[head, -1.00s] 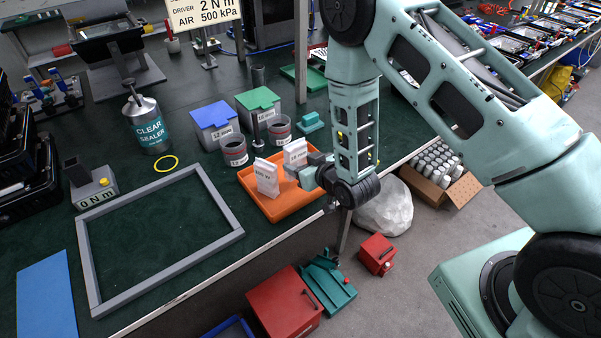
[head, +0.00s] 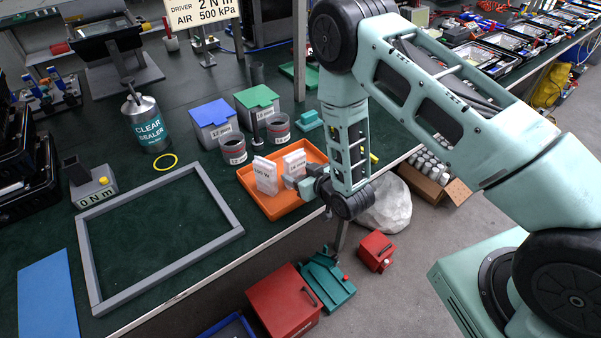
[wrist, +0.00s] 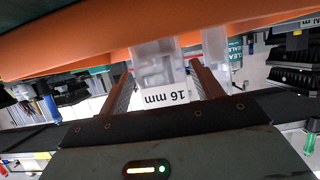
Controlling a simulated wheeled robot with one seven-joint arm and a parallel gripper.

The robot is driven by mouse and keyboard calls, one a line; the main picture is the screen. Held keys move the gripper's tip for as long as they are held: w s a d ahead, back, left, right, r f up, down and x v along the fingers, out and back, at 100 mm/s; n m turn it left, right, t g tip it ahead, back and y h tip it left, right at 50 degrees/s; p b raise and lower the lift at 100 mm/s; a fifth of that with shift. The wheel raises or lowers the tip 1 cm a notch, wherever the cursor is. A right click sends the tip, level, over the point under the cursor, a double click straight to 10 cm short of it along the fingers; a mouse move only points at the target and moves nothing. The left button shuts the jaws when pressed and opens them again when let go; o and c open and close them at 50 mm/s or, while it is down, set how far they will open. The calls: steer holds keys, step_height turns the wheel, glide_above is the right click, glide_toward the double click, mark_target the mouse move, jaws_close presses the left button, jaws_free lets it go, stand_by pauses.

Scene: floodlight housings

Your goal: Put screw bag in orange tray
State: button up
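The screw bag (head: 294,163) is a clear bag with a white printed label. It is upright at the right part of the orange tray (head: 285,211). My gripper (head: 296,182) is low over the tray's front right side. The tray's orange edge (wrist: 80,40) crosses the top of that view. Whether the bag's bottom touches the tray floor is hidden.
Another labelled bag (head: 266,176) stands at the tray's left. Two grey cups (head: 233,150) and the blue-lidded (head: 211,113) and green-lidded (head: 257,98) bins stand behind the tray. A grey frame (head: 160,256) lies to the left. The bench edge runs just in front of the tray.

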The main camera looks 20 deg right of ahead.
steer(key=shift+r, duration=0.25)
steer(key=b+v, duration=0.1)
steer(key=v, duration=1.1)
steer(key=s+a+r+n+g, duration=0.1)
steer(key=s+a+r+g, duration=0.2)
steer(key=a+r+g, duration=0.5)
steer(key=s+r+n+g+h, duration=0.1)
steer(key=s+r+g, duration=0.1)
steer(key=s+r, duration=0.4)
steer(key=s+r+n+g+h, duration=0.2)
steer(key=s+r, duration=0.4)
steer(key=s, duration=0.6)
steer(key=shift+s+a+r+g+h, duration=0.15)
steer(key=shift+s+r+g+h, duration=0.2)
steer(key=shift+g, duration=0.15)
